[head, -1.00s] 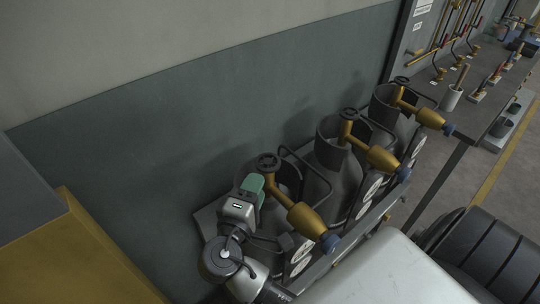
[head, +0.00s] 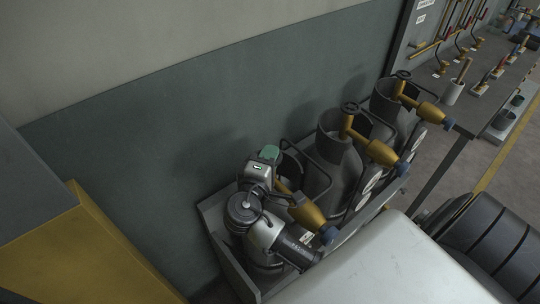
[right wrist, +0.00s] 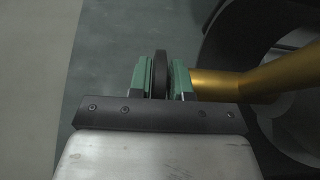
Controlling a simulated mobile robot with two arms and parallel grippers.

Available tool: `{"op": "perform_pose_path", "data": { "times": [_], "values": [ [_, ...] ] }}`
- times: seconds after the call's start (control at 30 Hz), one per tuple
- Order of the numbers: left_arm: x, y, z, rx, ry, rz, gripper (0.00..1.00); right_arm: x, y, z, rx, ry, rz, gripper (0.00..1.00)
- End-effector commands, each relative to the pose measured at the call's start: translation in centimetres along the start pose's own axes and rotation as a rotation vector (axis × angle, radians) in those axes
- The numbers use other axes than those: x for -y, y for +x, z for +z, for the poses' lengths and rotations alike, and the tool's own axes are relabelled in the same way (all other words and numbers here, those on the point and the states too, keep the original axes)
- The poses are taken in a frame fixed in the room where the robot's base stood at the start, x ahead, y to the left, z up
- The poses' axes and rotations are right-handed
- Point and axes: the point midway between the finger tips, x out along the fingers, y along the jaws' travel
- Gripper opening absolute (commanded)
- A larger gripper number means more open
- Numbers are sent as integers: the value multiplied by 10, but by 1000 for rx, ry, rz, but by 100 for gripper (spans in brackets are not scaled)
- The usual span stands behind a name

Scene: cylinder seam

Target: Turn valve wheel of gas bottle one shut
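Three grey gas bottles stand in a rack in the head view. The nearest, which I take to be bottle one, is mostly hidden by my right arm; its brass valve body (head: 308,212) shows. Its dark valve wheel is hidden there behind my right gripper (head: 268,153). In the right wrist view the wheel (right wrist: 160,74) is seen edge-on between the two green fingers of the right gripper (right wrist: 162,80). The fingers look closed against both its faces. A brass stem (right wrist: 215,83) runs right from it. My left gripper is not in view.
The middle bottle (head: 335,158) and far bottle (head: 384,100) have similar wheels and brass valves close by to the right. A dark hose loop arches beside the nearest valve. The grey-green wall (head: 170,140) is behind. A workbench (head: 487,105) stands at upper right.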

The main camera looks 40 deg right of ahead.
Motion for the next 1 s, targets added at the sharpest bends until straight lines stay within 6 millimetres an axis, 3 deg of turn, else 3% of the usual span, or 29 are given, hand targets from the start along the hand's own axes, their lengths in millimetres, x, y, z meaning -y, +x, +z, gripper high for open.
{"op": "perform_pose_path", "data": {
  "times": [0.13,0.47,1.0],
  "values": [
    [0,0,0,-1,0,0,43,0,0,0,0,0,-1,0],
    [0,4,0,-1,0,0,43,2,0,0,47,0,-3,0],
    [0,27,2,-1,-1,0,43,3,-1,-1,395,1,-4,0]
  ]
}}
